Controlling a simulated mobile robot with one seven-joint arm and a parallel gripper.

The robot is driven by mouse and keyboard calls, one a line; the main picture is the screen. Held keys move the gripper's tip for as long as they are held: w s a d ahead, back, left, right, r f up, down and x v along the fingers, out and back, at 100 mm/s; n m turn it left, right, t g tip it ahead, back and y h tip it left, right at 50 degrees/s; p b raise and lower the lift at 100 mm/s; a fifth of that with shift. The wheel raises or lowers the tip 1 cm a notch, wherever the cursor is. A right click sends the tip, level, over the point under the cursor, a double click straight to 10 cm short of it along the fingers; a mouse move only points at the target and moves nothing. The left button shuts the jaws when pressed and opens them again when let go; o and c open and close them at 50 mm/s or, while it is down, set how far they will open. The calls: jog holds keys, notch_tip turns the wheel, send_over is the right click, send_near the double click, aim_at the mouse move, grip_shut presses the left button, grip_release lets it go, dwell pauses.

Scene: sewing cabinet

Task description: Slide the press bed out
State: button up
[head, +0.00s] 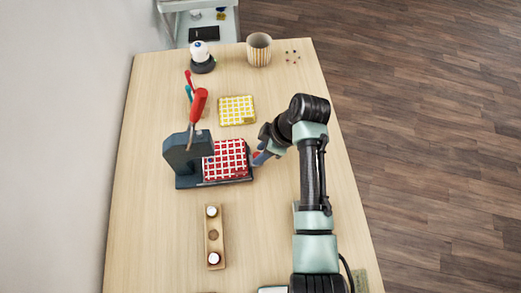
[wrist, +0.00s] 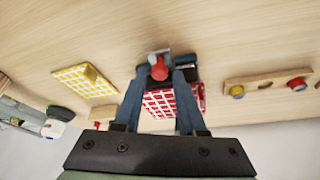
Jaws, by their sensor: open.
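The press (head: 186,155) is a dark blue-grey frame with a red-handled lever (head: 198,104) standing up from it. Its bed carries a red-and-white checked pad (head: 226,160), partly under the press head at the left. The pad also shows in the wrist view (wrist: 160,103). A red knob (wrist: 159,70) sticks out at the bed's right end. My gripper (head: 260,157) is at that end. In the wrist view my open fingers (wrist: 160,76) stand on either side of the knob; I cannot tell whether they touch it.
A yellow checked square (head: 237,110) lies behind the press. A striped cup (head: 258,49), several small pins (head: 291,56) and a white-topped object on a dark base (head: 202,58) stand farther back. A wooden strip with two round pieces (head: 214,236) lies in front.

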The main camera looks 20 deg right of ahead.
jog(key=shift+w+a+f, duration=0.1)
jog(key=shift+f, duration=0.25)
grip_shut()
dwell(1.2)
